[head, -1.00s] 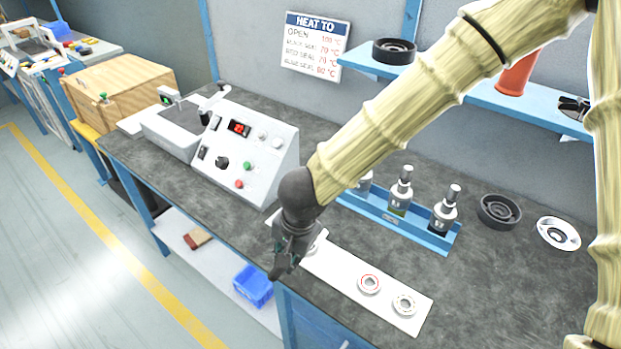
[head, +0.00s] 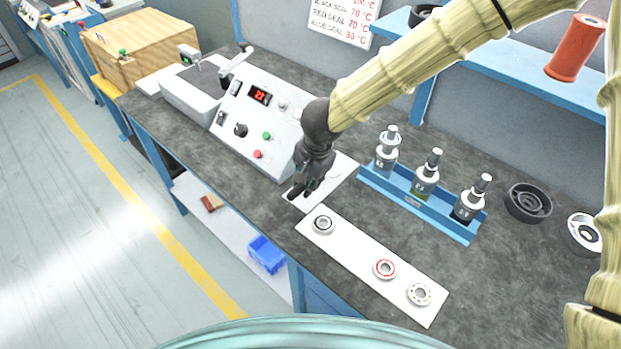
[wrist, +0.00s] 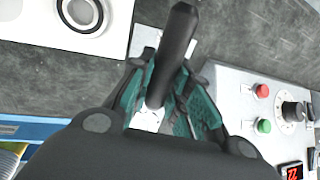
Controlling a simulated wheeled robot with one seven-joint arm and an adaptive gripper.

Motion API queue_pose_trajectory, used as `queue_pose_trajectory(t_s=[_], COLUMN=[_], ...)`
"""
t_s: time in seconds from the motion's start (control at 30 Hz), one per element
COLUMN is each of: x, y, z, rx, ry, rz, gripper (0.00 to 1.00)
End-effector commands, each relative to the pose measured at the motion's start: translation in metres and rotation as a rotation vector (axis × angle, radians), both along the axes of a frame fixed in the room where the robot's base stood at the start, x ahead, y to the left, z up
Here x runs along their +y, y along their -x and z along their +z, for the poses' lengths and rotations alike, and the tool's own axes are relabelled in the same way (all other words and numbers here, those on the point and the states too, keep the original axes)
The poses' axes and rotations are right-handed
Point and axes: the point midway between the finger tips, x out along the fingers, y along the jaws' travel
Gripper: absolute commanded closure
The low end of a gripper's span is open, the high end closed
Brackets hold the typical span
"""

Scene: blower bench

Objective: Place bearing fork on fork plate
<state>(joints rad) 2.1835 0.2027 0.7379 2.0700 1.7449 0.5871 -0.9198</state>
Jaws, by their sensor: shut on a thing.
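My gripper (head: 308,188) is shut on a black bar-like thing, probably the bearing fork, whose rounded dark handle (wrist: 176,45) runs between the teal finger pads in the wrist view. Fingers and wrist hide the rest of it. The gripper points down over a small white plate, probably the fork plate (head: 343,172), between the control box and the bottle rack. Part of this plate also shows in the wrist view (wrist: 146,36). A dark shape lies at the plate's near left end, below the fingers. I cannot tell whether the fork touches the plate.
A white strip (head: 348,252) with three bearings lies just in front. The control box (head: 262,122) is close on the left. A blue rack (head: 415,205) with three bottles stands on the right. Dark bench is clear around the strip's right end.

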Motion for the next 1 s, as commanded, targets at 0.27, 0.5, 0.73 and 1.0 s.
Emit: queue_pose_trajectory(t_s=[0.27,0.5,0.73,1.0], x=[-0.003,-0.004,-0.003,-0.003], y=[-0.031,-0.032,-0.032,-0.032], z=[-0.002,-0.019,-0.038,-0.039], rx=[0.0,0.0,-0.001,-0.001], ry=[0.0,0.002,-0.001,-0.001], rz=[0.0,0.002,0.002,0.001], gripper=[1.0,1.0,1.0,1.0])
